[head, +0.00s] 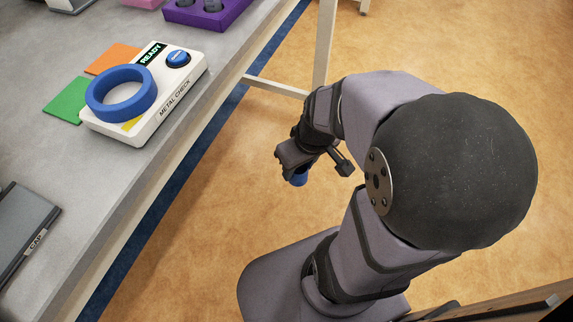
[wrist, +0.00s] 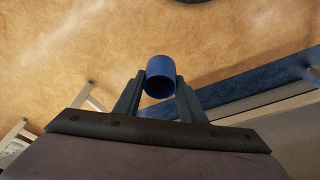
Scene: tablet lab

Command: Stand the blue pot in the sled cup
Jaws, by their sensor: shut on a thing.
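The blue pot (wrist: 160,70) is a small round cup held between the two fingers of my gripper (wrist: 160,95) in the wrist view. Its dark opening faces the wrist camera. In the head view, my gripper (head: 318,170) hangs over the floor, clear of the bench, with a bit of the blue pot (head: 299,179) showing below it. The rest of the pot is hidden by the gripper there. I cannot make out the sled cup for certain in either view.
The grey bench (head: 40,110) runs along the left. On it are a white metal check box (head: 158,118) with a blue ring (head: 90,97) and READY display, green (head: 64,100) and orange (head: 112,58) squares, a purple block (head: 235,14) and a dark CAP tray (head: 22,228). Open floor surrounds my gripper.

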